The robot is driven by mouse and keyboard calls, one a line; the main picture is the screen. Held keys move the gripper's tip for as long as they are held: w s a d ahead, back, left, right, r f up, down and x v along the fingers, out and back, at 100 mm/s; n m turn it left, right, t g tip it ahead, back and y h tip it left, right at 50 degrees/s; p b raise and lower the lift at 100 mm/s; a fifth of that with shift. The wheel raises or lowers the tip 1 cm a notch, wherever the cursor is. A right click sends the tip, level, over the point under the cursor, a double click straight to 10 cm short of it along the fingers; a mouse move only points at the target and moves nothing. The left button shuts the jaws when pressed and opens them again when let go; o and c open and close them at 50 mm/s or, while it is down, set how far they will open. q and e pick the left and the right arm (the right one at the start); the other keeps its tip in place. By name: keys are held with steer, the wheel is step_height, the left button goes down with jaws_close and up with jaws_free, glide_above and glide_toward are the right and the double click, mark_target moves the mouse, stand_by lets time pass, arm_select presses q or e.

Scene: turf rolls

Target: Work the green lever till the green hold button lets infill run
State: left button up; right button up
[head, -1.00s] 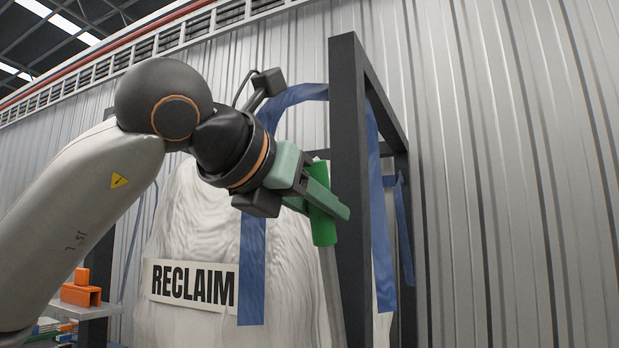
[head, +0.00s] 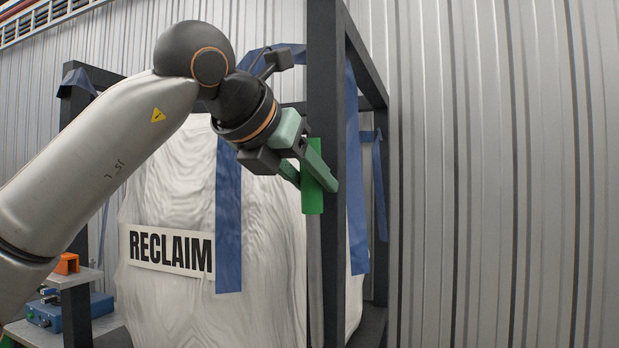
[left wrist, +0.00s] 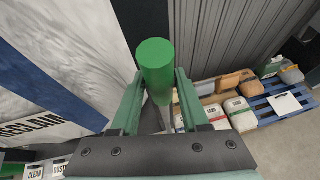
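The green lever (head: 312,192) shows as an upright green cylinder in front of the dark frame post. Its round end (left wrist: 155,52) faces up in the left wrist view. My left gripper (head: 314,176) has one finger on each side of it, and the fingers look closed onto it. The foot of the lever is hidden behind my gripper in the wrist view. I cannot make out a green hold button with certainty. A blue box (head: 75,314) with small green parts stands at the lower left. My right gripper is in neither view.
A white bulk bag labelled RECLAIM (head: 172,250) hangs on blue straps (head: 229,215) inside the dark frame (head: 326,90). A corrugated wall (head: 500,180) stands behind. The wrist view shows sacks (left wrist: 238,104) on a blue pallet (left wrist: 290,95).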

arm_select(q)
steer(key=o, duration=0.3)
steer(key=b+v, duration=0.2)
steer(key=v, duration=1)
steer(key=shift+s+a+r, duration=0.1)
steer(key=shift+s+a, duration=0.1)
